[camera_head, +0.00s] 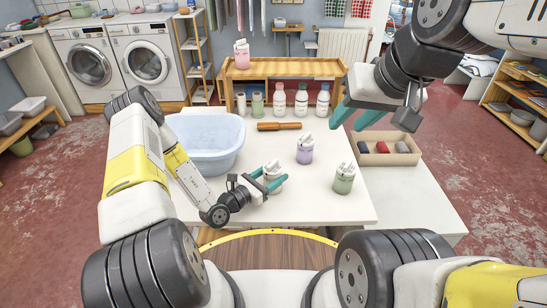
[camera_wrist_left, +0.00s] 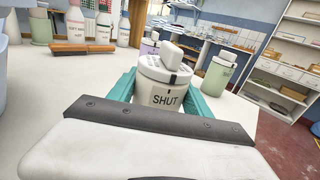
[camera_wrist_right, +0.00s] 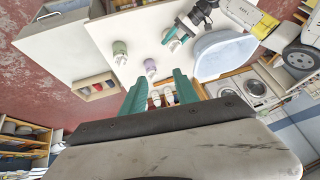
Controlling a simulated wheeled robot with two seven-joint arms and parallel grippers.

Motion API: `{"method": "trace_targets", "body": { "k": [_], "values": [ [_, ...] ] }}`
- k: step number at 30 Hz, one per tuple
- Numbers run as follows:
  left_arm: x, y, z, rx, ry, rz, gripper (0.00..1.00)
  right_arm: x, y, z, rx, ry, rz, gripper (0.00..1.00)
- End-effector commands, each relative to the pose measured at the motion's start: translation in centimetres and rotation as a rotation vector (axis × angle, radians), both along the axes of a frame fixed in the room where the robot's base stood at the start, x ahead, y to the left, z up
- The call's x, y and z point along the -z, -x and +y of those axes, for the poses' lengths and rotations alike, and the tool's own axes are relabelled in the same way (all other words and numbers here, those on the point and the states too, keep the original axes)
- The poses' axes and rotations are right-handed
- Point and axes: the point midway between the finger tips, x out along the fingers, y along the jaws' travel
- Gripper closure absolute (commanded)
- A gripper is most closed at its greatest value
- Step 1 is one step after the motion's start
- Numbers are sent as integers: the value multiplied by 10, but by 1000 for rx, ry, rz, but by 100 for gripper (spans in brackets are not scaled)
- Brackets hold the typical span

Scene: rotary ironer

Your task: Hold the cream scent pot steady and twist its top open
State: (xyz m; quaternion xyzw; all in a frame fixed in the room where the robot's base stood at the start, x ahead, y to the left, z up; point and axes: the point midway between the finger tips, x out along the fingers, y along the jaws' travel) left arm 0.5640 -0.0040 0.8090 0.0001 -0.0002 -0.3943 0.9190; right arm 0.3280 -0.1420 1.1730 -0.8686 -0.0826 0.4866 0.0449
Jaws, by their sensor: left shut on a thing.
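The cream scent pot (camera_head: 273,177) stands upright at the front middle of the white table. In the left wrist view the cream pot (camera_wrist_left: 158,97) shows a pale top with a raised block and a dark mark, and the word SHUT on its body. My left gripper (camera_head: 266,181) is shut on the cream pot, with teal fingers on either side of its body. My right gripper (camera_head: 357,114) is open and empty, high above the table's back right. In the right wrist view its fingers (camera_wrist_right: 158,92) are spread, with nothing between them.
A purple pot (camera_head: 305,153) and a green pot (camera_head: 344,181) stand right of the cream pot. A blue basin (camera_head: 207,160) is at left. A tray (camera_head: 402,158) is at right.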

Motion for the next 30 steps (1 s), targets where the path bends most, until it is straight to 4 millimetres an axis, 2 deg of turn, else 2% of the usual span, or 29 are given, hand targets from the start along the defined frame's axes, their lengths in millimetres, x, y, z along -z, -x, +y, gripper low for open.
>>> {"method": "trace_targets", "body": {
  "k": [13, 15, 19, 23, 30],
  "values": [
    [1, 0, 0, 0, -1, 1, 91, 0, 0, 0, 0, 0, 0, 64],
    [1, 0, 0, 0, -1, 1, 91, 0, 0, 0, 1, -1, 0, 66],
    [1, 0, 0, 0, -1, 1, 91, -1, -6, 2, 8, -11, 17, 66],
    [1, 0, 0, 0, -1, 1, 91, -1, -24, 7, 40, -41, 71, 66],
    [1, 0, 0, 0, -1, 1, 91, 10, -81, 27, 158, -104, 230, 66]
  ]
}}
